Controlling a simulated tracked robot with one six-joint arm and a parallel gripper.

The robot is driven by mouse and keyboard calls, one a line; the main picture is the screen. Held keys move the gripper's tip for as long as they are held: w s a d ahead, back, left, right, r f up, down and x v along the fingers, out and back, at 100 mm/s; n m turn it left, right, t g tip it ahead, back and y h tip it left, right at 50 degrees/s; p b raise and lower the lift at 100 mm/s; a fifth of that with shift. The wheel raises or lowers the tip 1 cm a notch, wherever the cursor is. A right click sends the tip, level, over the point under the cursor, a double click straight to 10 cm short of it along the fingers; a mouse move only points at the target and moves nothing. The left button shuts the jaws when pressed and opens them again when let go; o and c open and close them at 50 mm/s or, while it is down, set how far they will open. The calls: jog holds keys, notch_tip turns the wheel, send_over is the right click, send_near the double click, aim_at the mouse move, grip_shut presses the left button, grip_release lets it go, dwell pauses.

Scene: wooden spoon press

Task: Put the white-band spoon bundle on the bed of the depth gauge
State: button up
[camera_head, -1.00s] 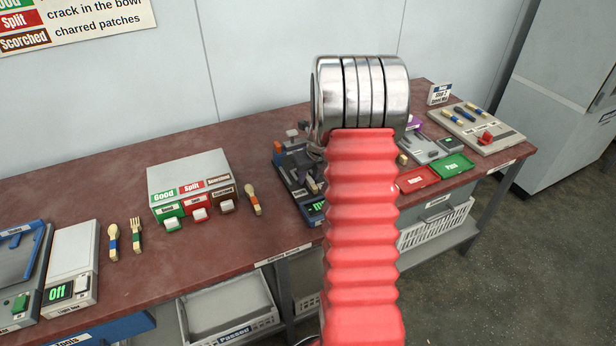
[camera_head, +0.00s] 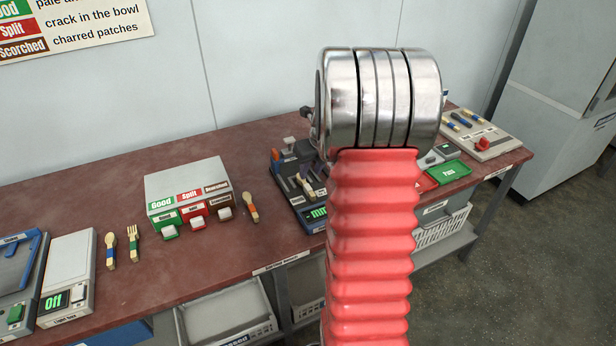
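The device with a lit "mm" display, which looks like the depth gauge (camera_head: 316,213), stands on the bench left of my arm. A pale wooden piece (camera_head: 306,187) shows on its upper face; I cannot make out a white band on it. I cannot pick out the white-band bundle for certain in this view. My red sleeved arm and its thick metal wrist fill the middle and hide part of the bench behind. Only a small dark part that may be my gripper (camera_head: 308,117) pokes out left of the wrist; its fingers are hidden.
A sorter box (camera_head: 188,185) marked Good, Split and Scorched stands left, with an orange-banded spoon (camera_head: 250,207) beside it. A blue-banded spoon (camera_head: 110,251) and green-banded fork (camera_head: 133,243) lie further left. A green tray (camera_head: 450,171) and a board with banded pieces (camera_head: 490,142) are right.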

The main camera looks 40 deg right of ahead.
jog(key=v, duration=0.3)
jog(key=shift+r, duration=0.1)
jog(key=shift+a, duration=0.1)
dwell(0.6)
jog(key=s+a+r+n, duration=0.3)
jog(key=a+r+n, duration=0.2)
jog(key=a+n, duration=0.5)
jog(key=s+a+r+n, duration=0.3)
jog(key=a+r+n, duration=0.3)
jog(key=a+n, duration=0.45)
jog(key=s+a+n+t+y, duration=0.1)
jog(key=s+a+n, duration=1.3)
jog(key=n, duration=0.4)
jog(key=shift+s+a+r+n, duration=0.25)
jog(key=shift+a+r+n, duration=0.15)
jog(key=shift+a, duration=0.45)
